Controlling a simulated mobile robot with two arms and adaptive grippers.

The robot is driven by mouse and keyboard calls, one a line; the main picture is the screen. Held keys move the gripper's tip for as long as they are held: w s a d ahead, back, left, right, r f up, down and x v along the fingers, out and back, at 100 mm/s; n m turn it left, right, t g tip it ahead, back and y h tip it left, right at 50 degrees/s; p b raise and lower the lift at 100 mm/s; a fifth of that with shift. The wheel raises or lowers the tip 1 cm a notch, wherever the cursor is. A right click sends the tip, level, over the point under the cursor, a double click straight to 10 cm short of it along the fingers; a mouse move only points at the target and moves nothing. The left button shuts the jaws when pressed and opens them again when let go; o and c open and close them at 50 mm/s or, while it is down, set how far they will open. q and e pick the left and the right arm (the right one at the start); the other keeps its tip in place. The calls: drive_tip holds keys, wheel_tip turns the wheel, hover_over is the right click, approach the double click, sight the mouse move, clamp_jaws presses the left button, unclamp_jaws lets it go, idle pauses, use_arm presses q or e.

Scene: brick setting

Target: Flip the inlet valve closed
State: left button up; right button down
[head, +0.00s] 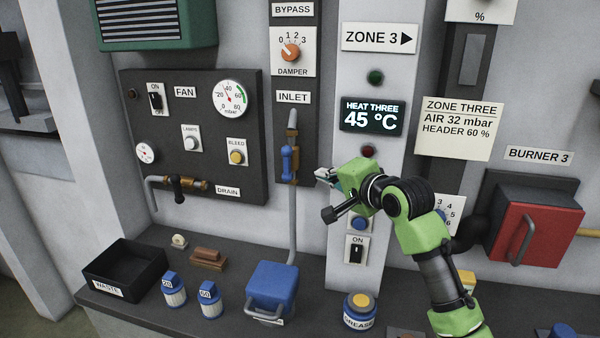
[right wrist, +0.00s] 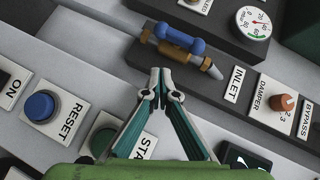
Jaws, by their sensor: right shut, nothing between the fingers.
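The inlet valve's blue handle (head: 289,160) is on the grey vertical pipe below the INLET label (head: 293,97). The handle lies along the pipe. In the right wrist view the blue handle (right wrist: 180,39) is just beyond my fingertips, with brass-coloured fittings at the pipe. My right gripper (head: 322,174) is to the right of the valve and a little lower, its fingers pointing left towards it. In the right wrist view the gripper (right wrist: 160,76) has its fingertips together, empty, with a small gap to the handle. My left gripper is out of view.
The FAN panel (head: 190,180) with gauges and a DRAIN valve is left of the pipe. The ZONE 3 column (head: 345,270) with buttons is on the right, behind my arm. A blue box (head: 272,283) and bottles stand on the ledge below.

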sight(292, 173)
drive_tip(key=w+a+f+p, duration=0.1)
drive_tip(key=a, duration=0.1)
drive_tip(key=w+a+f+p, duration=0.1)
drive_tip(key=w, duration=0.1)
drive_tip(key=w+a+f+p, duration=0.1)
drive_tip(key=w+a, duration=0.1)
drive_tip(key=shift+w+a, duration=0.2)
drive_tip(key=shift+a, duration=0.1)
drive_tip(key=shift+d, duration=0.1)
